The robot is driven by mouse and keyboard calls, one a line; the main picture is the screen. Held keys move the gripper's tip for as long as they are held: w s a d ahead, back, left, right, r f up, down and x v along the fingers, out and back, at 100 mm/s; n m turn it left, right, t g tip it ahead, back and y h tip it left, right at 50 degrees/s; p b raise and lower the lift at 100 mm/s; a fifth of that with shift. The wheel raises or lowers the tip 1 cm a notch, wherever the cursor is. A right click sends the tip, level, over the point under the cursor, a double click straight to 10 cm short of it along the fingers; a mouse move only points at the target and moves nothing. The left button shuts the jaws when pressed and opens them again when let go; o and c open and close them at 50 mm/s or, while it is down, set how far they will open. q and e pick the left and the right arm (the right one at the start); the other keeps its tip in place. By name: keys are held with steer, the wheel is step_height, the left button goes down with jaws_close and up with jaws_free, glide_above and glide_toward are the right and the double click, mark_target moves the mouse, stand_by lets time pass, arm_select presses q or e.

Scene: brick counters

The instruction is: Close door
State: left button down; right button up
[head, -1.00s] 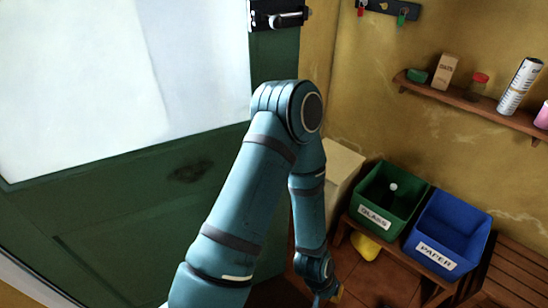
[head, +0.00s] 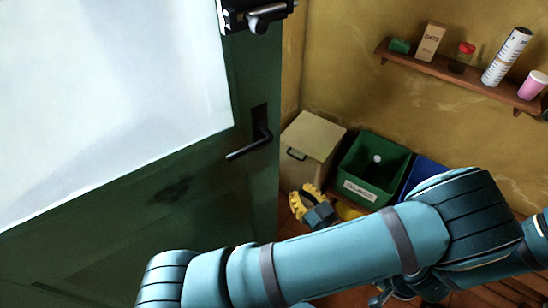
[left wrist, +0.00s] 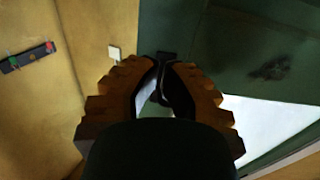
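The green door (head: 85,240) with a big pale window fills the left of the head view, standing ajar at an angle to the back wall. Its black lever handle (head: 252,147) is on the right edge, below a metal lock box (head: 255,12). My left gripper (head: 300,205), with yellow toothed fingers, is right of and below the handle, apart from it and partly behind my arm. In the left wrist view the gripper (left wrist: 161,68) is open, with a gap between the fingertips; a dark part of the door shows beyond the gap.
A beige bin (head: 312,135), a green glass crate (head: 365,182) and a blue crate (head: 424,174) stand by the wall, right of the door. A wooden shelf (head: 455,75) with several items hangs above. My arm crosses the lower right.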

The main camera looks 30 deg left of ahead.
mark_target(268, 155)
arm_select(q)
steer(key=b+x, duration=0.1)
steer(key=x, duration=1.2)
steer(key=shift+w+a, duration=0.1)
steer(key=shift+a, duration=0.25)
arm_select(e)
steer(key=shift+s+f, duration=0.15)
steer(key=shift+f, duration=0.3)
